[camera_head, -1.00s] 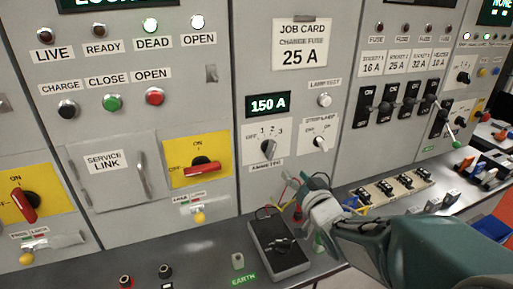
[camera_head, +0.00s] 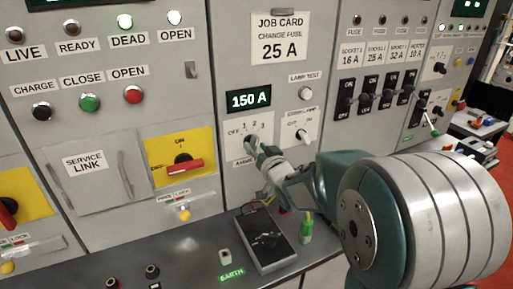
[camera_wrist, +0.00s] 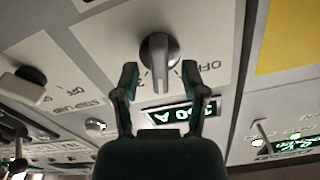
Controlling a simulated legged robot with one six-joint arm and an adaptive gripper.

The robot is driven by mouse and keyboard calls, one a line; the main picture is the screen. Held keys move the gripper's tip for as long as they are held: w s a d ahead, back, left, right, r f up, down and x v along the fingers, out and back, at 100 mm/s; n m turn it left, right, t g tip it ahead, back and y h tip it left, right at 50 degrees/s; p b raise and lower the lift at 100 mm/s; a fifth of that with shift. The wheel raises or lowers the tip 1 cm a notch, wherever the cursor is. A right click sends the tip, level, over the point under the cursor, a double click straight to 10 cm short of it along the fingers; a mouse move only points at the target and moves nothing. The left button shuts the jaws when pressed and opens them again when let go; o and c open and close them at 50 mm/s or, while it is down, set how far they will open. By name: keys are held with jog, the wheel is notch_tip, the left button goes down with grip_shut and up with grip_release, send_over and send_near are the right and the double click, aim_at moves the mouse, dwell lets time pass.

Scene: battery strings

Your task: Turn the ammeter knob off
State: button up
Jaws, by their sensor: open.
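The ammeter knob (camera_head: 250,142) is a grey rotary knob on a white plate marked OFF, 1, 2, 3, below the lit 150 A display (camera_head: 249,100). My gripper (camera_head: 262,154) is at this plate and partly covers the knob and its label. In the wrist view the scene appears upside down. The knob (camera_wrist: 159,50) lies just beyond my open fingertips (camera_wrist: 160,78), roughly centred between them. Its pointer is toward the display side, not toward the OFF mark at the right. Contact with the fingers cannot be told.
A smaller knob (camera_head: 302,134) sits right of the ammeter plate, below a white lamp test button (camera_head: 306,93). A red switch handle (camera_head: 184,166) is on the yellow plate to the left. A dark handheld meter (camera_head: 265,242) lies on the shelf below.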

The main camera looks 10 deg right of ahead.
jog(key=shift+c, duration=0.3)
grip_shut()
jog(key=shift+n, duration=0.4)
jog(key=n, duration=0.5)
jog(key=shift+a+n, duration=0.1)
jog(key=shift+n, duration=0.2)
jog(key=n, duration=0.5)
jog(key=shift+n, duration=0.3)
jog(key=shift+o, duration=0.3)
grip_release()
jog(key=shift+a, duration=0.15)
